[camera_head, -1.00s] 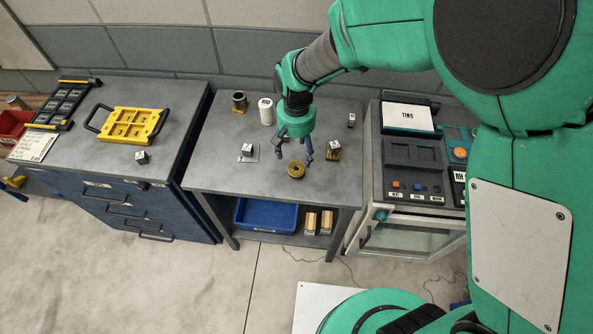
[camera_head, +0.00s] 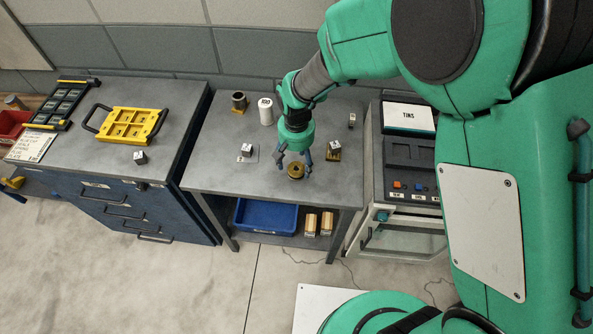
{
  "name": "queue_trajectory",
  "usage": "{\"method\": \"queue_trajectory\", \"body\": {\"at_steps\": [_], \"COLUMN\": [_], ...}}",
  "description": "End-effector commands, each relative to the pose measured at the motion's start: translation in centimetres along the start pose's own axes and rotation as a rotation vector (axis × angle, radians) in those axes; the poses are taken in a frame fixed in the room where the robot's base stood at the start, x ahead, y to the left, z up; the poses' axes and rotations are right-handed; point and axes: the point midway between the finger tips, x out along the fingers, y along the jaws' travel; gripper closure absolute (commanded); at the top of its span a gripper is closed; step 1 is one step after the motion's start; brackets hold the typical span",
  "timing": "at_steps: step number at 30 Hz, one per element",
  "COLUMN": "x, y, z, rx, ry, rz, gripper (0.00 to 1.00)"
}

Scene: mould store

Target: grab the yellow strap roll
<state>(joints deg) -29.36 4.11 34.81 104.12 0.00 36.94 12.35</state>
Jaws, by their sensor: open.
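The yellow strap roll (camera_head: 296,171) is a small brass-yellow ring-shaped roll lying on the grey middle table (camera_head: 225,178), near its front edge. My gripper (camera_head: 294,166) is open and points down over the roll. Its fingers show to the left and right of the roll. I cannot tell from this view whether they touch it or how far above the table the tips are.
Another cube (camera_head: 247,150), a white bottle (camera_head: 265,111) and a dark cylinder (camera_head: 239,102) stand on the table. The machine (camera_head: 410,160) is at right.

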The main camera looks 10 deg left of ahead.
Motion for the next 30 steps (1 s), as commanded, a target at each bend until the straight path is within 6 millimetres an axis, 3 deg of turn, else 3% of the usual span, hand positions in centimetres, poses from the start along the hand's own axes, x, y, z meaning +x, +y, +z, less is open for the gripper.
{"method": "queue_trajectory", "body": {"at_steps": [12, 30], "x": [4.4, 4.6], "y": [0.1, 0.1], "z": [-0.4, -0.4], "rx": [0.0, 0.0], "ry": [0.0, 0.0], "rz": [0.0, 0.0], "gripper": [0.32, 0.32]}}
